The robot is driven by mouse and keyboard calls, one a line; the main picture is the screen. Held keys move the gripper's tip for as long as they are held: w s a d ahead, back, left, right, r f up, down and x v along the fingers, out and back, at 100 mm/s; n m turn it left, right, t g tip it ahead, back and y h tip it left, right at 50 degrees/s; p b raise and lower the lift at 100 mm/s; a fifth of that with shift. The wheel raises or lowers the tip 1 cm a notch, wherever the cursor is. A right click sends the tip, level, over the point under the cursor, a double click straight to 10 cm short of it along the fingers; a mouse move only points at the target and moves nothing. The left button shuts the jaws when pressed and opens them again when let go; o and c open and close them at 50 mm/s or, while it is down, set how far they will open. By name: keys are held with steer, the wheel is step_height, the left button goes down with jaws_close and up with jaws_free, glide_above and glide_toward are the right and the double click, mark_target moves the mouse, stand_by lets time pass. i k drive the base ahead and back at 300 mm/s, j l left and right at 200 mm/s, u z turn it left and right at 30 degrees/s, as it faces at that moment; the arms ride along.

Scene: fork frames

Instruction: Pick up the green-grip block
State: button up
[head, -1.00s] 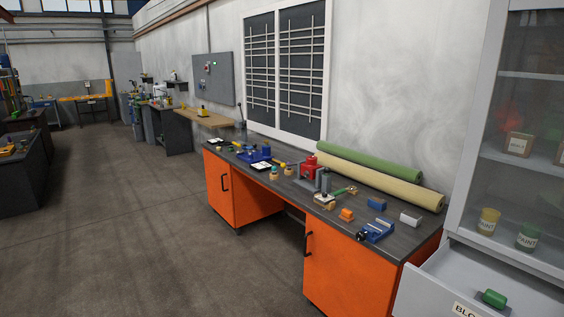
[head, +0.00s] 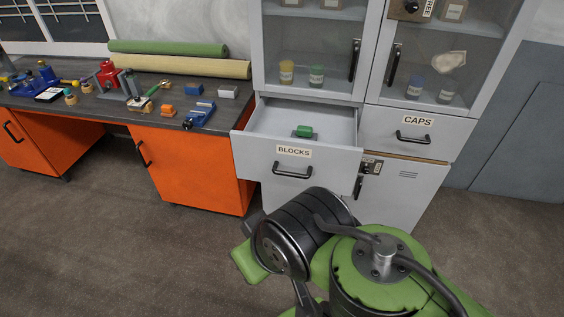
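The green-grip block (head: 304,131) is a small block with a green top on a dark base. It lies inside the open drawer (head: 262,148) labelled BLOCKS, near the drawer's front. My green and black arm shows at the bottom centre and right of the head view, in front of the cabinet and below the drawer. My gripper's fingers cannot be made out, so I cannot tell whether they are open or shut.
The grey cabinet (head: 258,60) has glass doors above and a shut CAPS drawer (head: 408,133) at right. A workbench (head: 110,106) with orange cupboards stands at left, holding tools, small blocks and two rolls. The floor (head: 110,250) at lower left is clear.

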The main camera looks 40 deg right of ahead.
mark_target(302, 132)
steer(key=z, duration=0.4)
steer(key=k+z, duration=0.15)
steer(key=z, duration=0.3)
steer(key=l+z, duration=0.1)
steer(key=z, duration=0.3)
